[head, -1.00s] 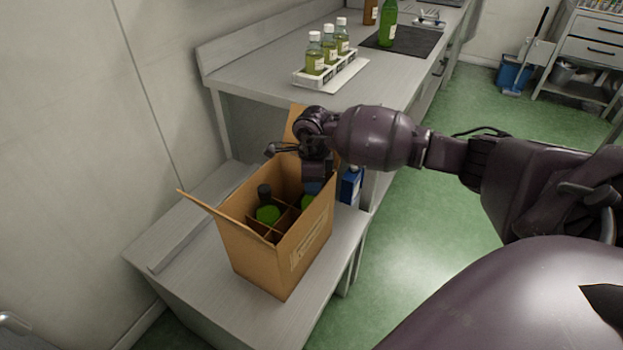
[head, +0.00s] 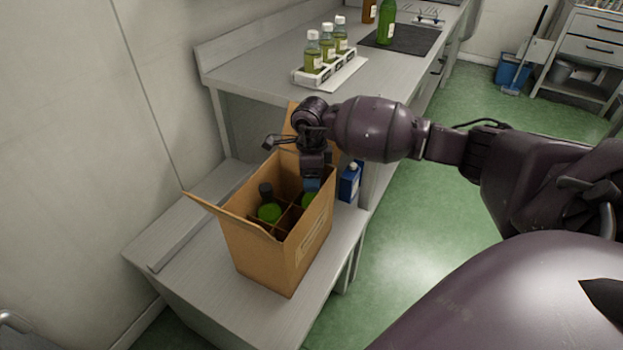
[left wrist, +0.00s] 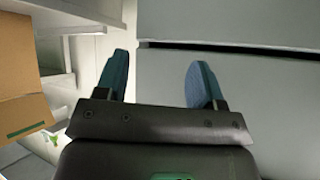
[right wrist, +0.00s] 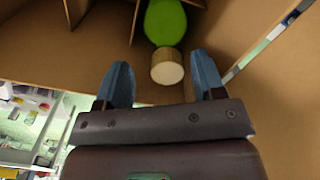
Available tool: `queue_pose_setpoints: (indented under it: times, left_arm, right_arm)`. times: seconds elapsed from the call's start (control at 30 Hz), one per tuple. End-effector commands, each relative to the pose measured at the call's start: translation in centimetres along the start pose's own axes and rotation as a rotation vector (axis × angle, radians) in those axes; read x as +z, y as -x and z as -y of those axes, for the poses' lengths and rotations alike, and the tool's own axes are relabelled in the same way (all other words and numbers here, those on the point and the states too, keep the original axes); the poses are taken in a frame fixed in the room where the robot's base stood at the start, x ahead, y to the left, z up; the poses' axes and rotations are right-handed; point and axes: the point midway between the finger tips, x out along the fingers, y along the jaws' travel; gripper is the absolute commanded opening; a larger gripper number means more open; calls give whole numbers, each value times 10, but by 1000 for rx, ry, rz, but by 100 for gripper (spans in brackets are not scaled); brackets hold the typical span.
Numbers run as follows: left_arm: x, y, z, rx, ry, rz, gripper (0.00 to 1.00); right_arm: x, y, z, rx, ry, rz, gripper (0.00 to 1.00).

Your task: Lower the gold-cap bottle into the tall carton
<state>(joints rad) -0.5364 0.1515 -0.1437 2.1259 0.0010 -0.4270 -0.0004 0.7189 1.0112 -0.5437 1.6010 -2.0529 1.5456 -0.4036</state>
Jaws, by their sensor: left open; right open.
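The tall carton (head: 262,255) is brown, with flaps up and dividers inside, on a low grey bench. The gold-cap bottle (right wrist: 166,22) is green and stands in a carton compartment; its pale gold cap (right wrist: 167,67) points up between my right fingertips. In the head view its green shoulder (head: 308,201) shows below my right gripper (head: 312,184), which hides its cap. My right gripper is open, fingers apart from the cap in the right wrist view (right wrist: 160,75). A dark-capped green bottle (head: 269,212) stands in another compartment. My left gripper (left wrist: 157,72) is open and empty.
A blue carton or bottle (head: 350,182) stands right behind the carton. A white rack (head: 335,70) with three bottles and a green bottle (head: 386,25) stand on the higher counter (head: 260,75).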

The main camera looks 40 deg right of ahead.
Motion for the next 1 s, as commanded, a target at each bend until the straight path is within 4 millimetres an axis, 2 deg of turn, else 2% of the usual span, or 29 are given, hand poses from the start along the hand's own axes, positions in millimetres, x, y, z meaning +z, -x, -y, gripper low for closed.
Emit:
queue_pose_setpoints:
  times: [0.03,0.1,0.4,0.6,1.0]
  left_arm:
    - [-6,1,0,0,0,-10,63]
    - [-9,1,0,0,0,-16,63]
    - [-14,3,0,1,0,-21,63]
    - [-11,7,0,-1,1,-15,63]
    - [-12,6,0,0,1,-18,63]
  right_arm:
    - [0,16,2,-11,0,3,64]
    - [0,30,2,-12,1,5,64]
    - [1,77,1,-8,1,4,64]
    - [1,91,0,-6,2,4,64]
    - [1,92,0,-5,1,3,64]
